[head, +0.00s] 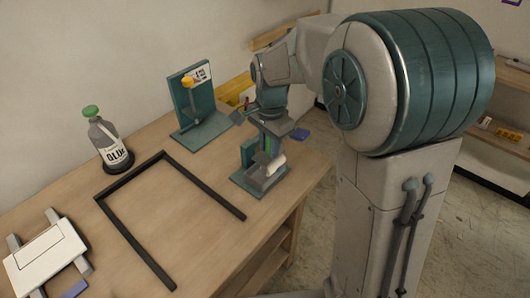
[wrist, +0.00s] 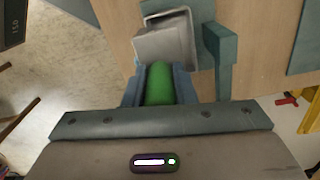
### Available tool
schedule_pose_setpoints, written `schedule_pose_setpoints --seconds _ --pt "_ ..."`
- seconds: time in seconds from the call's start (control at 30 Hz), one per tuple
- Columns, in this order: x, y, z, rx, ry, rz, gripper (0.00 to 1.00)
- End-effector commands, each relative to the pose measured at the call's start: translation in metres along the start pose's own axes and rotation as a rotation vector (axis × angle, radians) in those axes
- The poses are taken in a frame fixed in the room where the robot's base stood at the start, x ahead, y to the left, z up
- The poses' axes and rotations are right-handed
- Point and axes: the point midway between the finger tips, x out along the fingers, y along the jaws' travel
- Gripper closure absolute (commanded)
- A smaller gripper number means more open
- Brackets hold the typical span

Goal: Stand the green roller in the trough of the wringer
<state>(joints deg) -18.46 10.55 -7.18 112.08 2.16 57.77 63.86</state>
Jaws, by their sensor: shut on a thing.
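My gripper (head: 268,140) is shut on the green roller (head: 267,146) above the wringer's base. In the wrist view the green roller (wrist: 160,84) sits between the two blue fingers. I cannot tell whether the roller's lower end touches the wringer.
A black frame (head: 137,238) lies on the table left of the wringer. A glue bottle (head: 105,140), a teal stand (head: 190,110) with a yellow part and a white board (head: 45,250) stand around it.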

Motion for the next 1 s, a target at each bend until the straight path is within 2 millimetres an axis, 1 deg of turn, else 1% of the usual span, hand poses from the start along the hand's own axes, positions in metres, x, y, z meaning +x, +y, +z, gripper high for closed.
schedule_pose_setpoints --seconds 0.03,0.1,0.2,0.27,0.5,0.57,0.83,1.0 --pt "0.003 -0.007 -0.001 0.000 0.000 0.001 0.94" --pt "0.008 -0.014 -0.002 0.001 -0.001 0.001 0.94" --pt "0.011 -0.020 -0.003 0.002 0.000 -0.001 0.94" --pt "0.014 -0.021 -0.004 0.003 0.000 0.000 0.94" --pt "0.046 -0.021 -0.004 0.003 -0.001 0.002 0.94" --pt "0.051 -0.021 -0.004 0.003 0.000 0.000 0.94" --pt "0.053 -0.021 -0.004 0.003 0.000 -0.001 0.94" --pt "0.058 -0.021 -0.004 0.003 0.000 -0.001 0.94"
